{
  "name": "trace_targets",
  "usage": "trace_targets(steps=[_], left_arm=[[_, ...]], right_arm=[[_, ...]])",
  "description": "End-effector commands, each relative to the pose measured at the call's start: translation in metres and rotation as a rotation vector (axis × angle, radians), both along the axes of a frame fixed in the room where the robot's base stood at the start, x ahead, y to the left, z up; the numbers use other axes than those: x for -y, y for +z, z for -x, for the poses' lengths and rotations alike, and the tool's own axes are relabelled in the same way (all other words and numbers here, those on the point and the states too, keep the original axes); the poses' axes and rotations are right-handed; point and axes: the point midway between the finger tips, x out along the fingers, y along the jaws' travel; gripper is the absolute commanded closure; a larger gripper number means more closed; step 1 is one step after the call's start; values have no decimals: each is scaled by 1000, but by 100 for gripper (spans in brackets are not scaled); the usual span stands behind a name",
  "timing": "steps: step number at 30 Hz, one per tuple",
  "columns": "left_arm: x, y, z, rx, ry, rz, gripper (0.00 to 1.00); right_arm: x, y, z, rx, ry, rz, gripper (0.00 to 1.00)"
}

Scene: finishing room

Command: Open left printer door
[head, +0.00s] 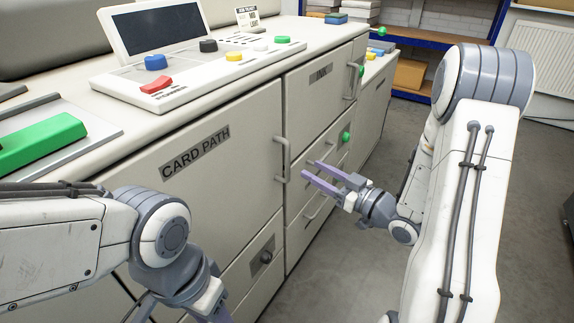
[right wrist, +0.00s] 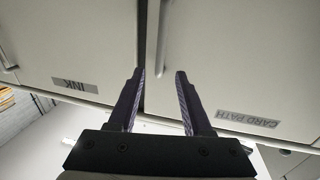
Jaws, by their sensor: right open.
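The left printer door (head: 215,165), labelled CARD PATH, is shut flush in the cabinet front. Its vertical bar handle (head: 282,160) is near the door's right edge. My right gripper (head: 308,170) is open and empty, just right of the handle in the head view. In the right wrist view the open fingers (right wrist: 160,75) point toward the seam beside the CARD PATH door (right wrist: 240,60); a pale upright bar (right wrist: 160,40), apparently the handle, shows beyond them. Contact cannot be told. My left gripper (head: 215,300) is low, mostly cut off by the frame's bottom edge.
The INK door (head: 315,95) is shut, right of the CARD PATH door, with its own handle (head: 352,80). A lower panel with a dark knob (head: 265,257) is below. A control console (head: 190,60) sits on top. Grey floor (head: 340,270) is clear at right.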

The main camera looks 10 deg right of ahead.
Motion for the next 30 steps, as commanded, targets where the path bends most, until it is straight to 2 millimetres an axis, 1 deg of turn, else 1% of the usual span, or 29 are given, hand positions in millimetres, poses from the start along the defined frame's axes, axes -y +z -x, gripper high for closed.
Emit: trace_targets(steps=[5,9,15,21,29,30], left_arm=[[0,2,0,1,0,1,50],[0,2,0,1,0,1,50],[0,2,0,0,0,0,50],[0,2,0,0,0,0,50],[0,2,0,0,0,0,50],[0,2,0,0,0,0,50]], right_arm=[[-17,2,-22,3,8,1,50],[-31,2,-46,3,8,3,50],[-47,2,-72,2,5,3,50],[-54,2,-84,0,1,1,50],[-54,2,-85,0,0,2,50],[-54,1,-85,0,0,2,62]])
